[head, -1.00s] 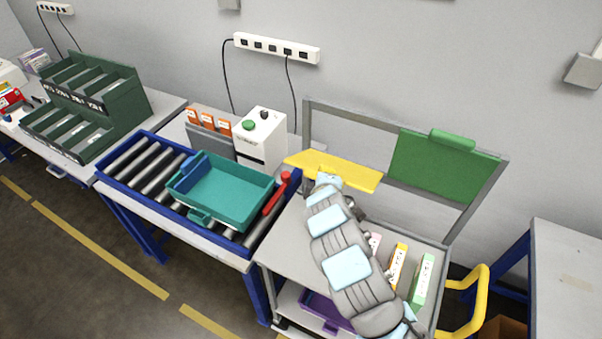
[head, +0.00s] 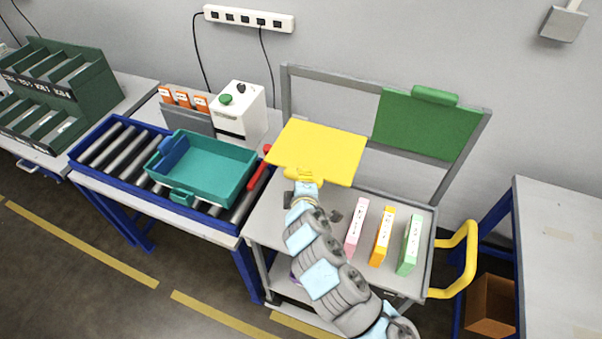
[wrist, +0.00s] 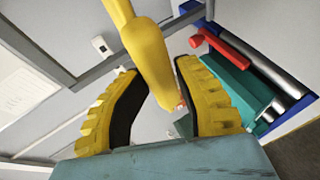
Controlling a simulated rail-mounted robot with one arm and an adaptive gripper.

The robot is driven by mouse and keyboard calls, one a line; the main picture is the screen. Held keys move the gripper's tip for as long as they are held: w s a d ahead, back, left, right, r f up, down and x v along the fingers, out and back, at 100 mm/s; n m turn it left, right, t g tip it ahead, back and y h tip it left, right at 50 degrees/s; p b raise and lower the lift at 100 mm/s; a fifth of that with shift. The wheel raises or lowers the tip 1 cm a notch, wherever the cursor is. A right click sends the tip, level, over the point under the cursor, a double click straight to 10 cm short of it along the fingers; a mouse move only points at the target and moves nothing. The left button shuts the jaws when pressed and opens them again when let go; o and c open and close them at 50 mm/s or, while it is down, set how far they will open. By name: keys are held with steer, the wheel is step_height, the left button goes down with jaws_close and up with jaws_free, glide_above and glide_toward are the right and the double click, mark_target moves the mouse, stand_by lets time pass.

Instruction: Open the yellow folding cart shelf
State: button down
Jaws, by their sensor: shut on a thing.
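The yellow shelf (head: 320,148) is a flat panel on the left part of the cart's grey upright frame (head: 334,78). In the head view its broad face shows, sloping toward me. My gripper (head: 302,177) is at its near left edge, over the cart top. In the wrist view my gripper (wrist: 158,88) has its yellow, black-lined fingers on both sides of a rounded yellow piece of the shelf (wrist: 150,50), probably its handle. It is shut on this piece. The exact contact is partly hidden.
A green panel (head: 425,130) stands upright on the frame's right part. Pink (head: 356,226), orange (head: 382,238) and green (head: 410,245) boxes stand on the cart top (head: 268,215). A teal tray (head: 240,186) on the roller conveyor and a red handle (head: 259,174) are close on the left.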

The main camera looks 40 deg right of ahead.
steer(key=shift+f, duration=0.25)
steer(key=c, duration=0.8)
jaws_free()
steer(key=shift+d, duration=0.1)
steer(key=shift+c, duration=0.2)
steer(key=shift+r, duration=0.1)
steer(key=v, duration=0.7)
steer(key=shift+s, duration=0.25)
